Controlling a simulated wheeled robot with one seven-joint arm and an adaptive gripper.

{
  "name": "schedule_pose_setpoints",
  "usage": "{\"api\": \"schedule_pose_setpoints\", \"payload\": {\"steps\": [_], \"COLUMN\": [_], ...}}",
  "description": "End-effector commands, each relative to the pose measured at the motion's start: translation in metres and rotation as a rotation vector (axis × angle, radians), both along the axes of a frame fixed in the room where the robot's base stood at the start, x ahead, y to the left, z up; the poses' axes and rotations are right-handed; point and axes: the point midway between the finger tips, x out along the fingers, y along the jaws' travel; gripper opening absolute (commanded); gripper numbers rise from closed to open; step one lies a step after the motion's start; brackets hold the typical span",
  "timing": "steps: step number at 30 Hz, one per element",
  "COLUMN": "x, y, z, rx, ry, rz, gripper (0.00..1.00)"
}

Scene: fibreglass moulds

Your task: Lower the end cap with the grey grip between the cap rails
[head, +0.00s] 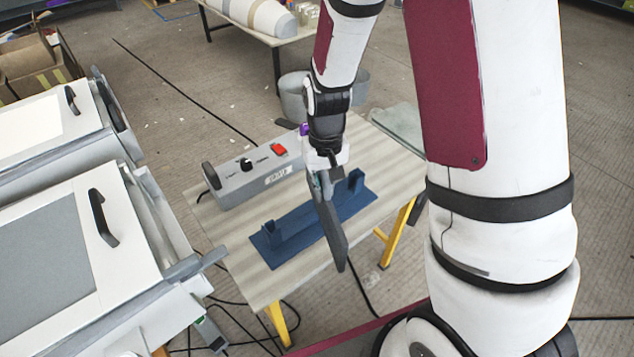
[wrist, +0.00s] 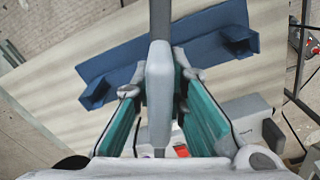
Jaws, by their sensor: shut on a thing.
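The end cap (head: 333,232) is a dark grey plate, held upright and tilted in the head view. In the wrist view the end cap (wrist: 160,18) shows edge-on, with its pale grey grip (wrist: 159,82) between my teal finger pads. My gripper (head: 322,180) is shut on that grip; its fingers also show in the wrist view (wrist: 158,88). The cap rails (head: 298,230) are a blue base with a raised bracket near each end; they also show in the wrist view (wrist: 124,66). The cap appears above the base, crosswise to its length in the wrist view. Part of the base is hidden behind the cap.
The blue base lies on a wooden-topped table (head: 238,272) with yellow legs. A grey control box (head: 245,182) with a red switch (head: 279,149) stands behind it. White mould units (head: 60,260) with black handles stand at left. A grey bucket (head: 294,96) is behind the table.

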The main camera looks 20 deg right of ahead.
Motion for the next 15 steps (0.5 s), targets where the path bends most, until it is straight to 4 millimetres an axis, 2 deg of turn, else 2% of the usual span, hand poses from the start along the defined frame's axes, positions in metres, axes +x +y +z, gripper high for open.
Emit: {"api": "schedule_pose_setpoints", "payload": {"steps": [1,6,12,15], "x": [0.014,0.044,0.055,0.055], "y": [-0.001,-0.003,-0.003,-0.003], "z": [-0.001,-0.004,-0.007,-0.016], "rx": [0.000,0.000,0.000,0.000], "ry": [-0.002,-0.002,0.001,0.002], "rz": [-0.001,-0.001,0.000,0.000], "gripper": [0.00,0.00,0.00,0.00]}}
